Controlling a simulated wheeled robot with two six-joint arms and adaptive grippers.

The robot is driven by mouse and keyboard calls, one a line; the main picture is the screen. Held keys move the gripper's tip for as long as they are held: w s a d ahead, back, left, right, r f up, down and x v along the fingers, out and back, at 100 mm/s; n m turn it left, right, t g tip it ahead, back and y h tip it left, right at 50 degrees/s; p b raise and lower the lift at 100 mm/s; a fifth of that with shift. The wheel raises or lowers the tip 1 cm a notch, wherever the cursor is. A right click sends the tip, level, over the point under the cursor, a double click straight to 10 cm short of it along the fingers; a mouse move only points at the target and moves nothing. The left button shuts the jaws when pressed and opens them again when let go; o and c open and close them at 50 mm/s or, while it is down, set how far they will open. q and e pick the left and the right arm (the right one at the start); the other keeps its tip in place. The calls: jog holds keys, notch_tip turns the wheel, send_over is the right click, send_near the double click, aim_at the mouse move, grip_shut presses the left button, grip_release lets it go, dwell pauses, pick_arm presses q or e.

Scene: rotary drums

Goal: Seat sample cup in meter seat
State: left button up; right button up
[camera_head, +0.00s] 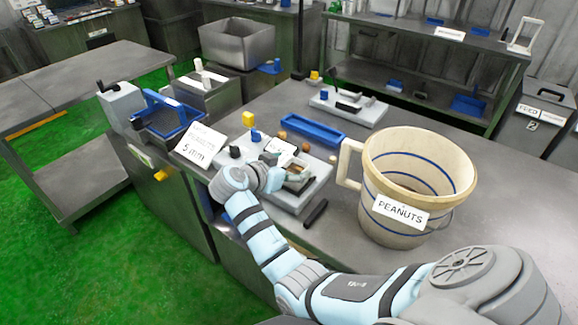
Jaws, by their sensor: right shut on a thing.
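My right gripper (286,178) is over the grey meter board (284,203) on the workbench, coming in from the lower right. It is shut on a small, dull metallic thing (298,173), which looks like the sample cup. The fingers and wrist hide much of it. The meter seat is hard to pick out under the gripper, and I cannot tell whether the cup touches it. A white label (281,150) stands just behind the gripper. My left gripper is not in view.
A large bucket labelled PEANUTS (413,165) stands right of the board. A long blue tray (313,128) lies behind it. A blue-framed unit (168,120) stands to the left. A black bar (315,213) lies at the board's right front.

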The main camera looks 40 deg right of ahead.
jog(key=shift+f, duration=0.25)
dwell(0.3)
jog(key=o, duration=1.3)
